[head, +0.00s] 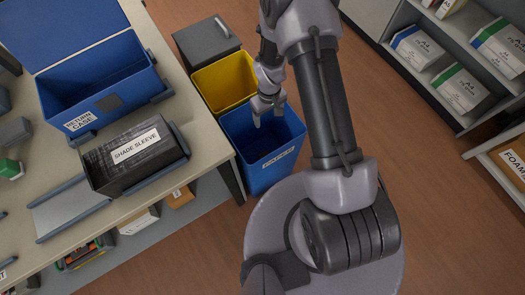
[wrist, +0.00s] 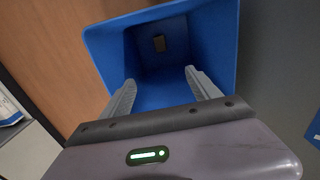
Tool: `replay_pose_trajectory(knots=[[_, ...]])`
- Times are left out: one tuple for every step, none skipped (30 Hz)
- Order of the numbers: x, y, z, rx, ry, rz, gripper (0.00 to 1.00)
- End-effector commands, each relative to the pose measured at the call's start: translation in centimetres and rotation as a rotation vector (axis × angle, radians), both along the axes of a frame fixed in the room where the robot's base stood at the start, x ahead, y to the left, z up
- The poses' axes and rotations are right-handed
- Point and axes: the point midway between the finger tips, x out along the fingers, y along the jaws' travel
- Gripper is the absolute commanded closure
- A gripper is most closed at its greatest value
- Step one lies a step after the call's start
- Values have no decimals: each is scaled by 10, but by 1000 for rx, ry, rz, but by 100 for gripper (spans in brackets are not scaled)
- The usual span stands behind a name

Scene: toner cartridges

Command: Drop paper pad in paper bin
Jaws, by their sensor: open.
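The blue bin (head: 266,172) stands on the floor beside the workbench, with a label on its front that is too small to read surely. My gripper (head: 268,112) is above the blue bin's opening, pointing down. In the wrist view the blue bin (wrist: 112,45) lies below the fingers. My gripper also shows there (wrist: 160,77), its two fingers apart with nothing between them.
A yellow bin (head: 226,80) and a grey lidded bin (head: 207,40) stand behind the blue one. The workbench at left holds a blue return case (head: 98,95) and a black shade sleeve box (head: 134,157). Shelves with A4 paper packs (head: 460,88) stand at right. The floor between is clear.

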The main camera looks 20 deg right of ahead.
Motion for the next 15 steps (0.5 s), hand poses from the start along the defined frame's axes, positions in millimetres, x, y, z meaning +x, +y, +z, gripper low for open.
replay_pose_trajectory(knots=[[0,0,0,0,0,0,29],[0,0,0,0,0,0,29],[0,0,2,0,0,0,29],[0,0,5,0,-1,0,29],[1,0,10,0,-1,0,29],[1,0,18,0,-2,0,29],[1,0,27,0,-2,0,29],[1,0,36,0,-2,0,29],[1,0,50,0,-4,-1,29],[1,0,61,0,-4,-1,29],[1,0,73,0,-4,-1,29],[1,0,87,0,-4,-1,29],[1,0,97,0,-3,-1,29],[1,0,107,-1,-4,0,29],[1,0,120,0,-3,0,29]])
